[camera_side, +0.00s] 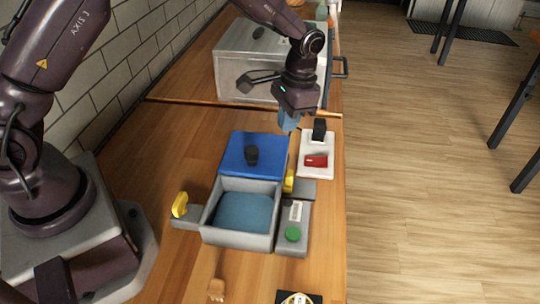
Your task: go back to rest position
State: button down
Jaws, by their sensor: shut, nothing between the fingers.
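My gripper (288,122) is shut and empty. It hangs with its fingers pointing down, above the table between a blue lid with a black knob (240,146) and a white plate (310,171). The exact height of the fingertips over the table is hard to tell from this one view.
A grey box with a blue inside (208,234) adjoins the blue lid. A grey panel with a green button (292,234) lies beside it. A black and a red switch (316,161) sit on the white plate. A large metal box (232,75) stands behind.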

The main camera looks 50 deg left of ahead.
jog(key=s+a+r+n+t, duration=0.1)
jog(key=s+a+r+t, duration=0.1)
jog(key=s+r, duration=0.8)
jog(key=s+a+r+n+t, duration=0.1)
jog(key=s+r+t, duration=0.4)
jog(key=s+r, duration=0.6)
jog(key=s, duration=0.3)
jog(key=shift+a+h, duration=0.35)
jog(key=shift+h, duration=0.05)
